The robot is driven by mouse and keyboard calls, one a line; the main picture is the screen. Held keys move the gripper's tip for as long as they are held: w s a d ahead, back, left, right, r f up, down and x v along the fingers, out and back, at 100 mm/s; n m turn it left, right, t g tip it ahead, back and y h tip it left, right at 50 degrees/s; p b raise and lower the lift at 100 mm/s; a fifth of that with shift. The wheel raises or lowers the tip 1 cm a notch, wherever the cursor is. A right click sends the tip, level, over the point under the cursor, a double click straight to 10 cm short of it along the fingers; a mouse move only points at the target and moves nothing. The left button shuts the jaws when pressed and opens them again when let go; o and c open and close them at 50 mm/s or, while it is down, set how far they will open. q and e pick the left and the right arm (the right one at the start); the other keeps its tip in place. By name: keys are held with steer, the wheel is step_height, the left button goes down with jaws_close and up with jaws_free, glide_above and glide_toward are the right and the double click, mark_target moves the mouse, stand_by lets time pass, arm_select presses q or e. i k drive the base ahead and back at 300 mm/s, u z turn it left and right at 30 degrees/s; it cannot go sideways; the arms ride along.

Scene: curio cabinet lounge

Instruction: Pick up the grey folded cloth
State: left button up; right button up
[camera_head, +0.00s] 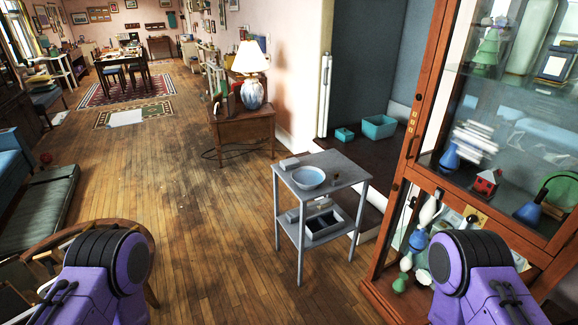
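A small grey flat item (289,162), which looks like a folded cloth, lies at the back left corner of the top of a grey two-tier side table (340,166). It sits just behind a light blue bowl (308,178). Another small grey item (292,215) lies on the lower shelf, too small to identify surely. My purple arm links show at the lower left and lower right, well apart from the table. Neither gripper's fingers are in view.
A tall wood and glass cabinet (404,160) with curios stands close on the right. A dark divided tray (325,224) is on the table's lower shelf. A wooden stand (240,125) with a lit lamp (250,75) is behind. The wooden floor (190,190) left of the table is mostly clear.

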mark_target(291, 164)
steer(key=k, duration=1.5)
steer(key=u, duration=0.6)
steer(key=i, duration=5.7)
steer(key=u, duration=0.75)
steer(key=i, duration=0.35)
steer(key=z, duration=3)
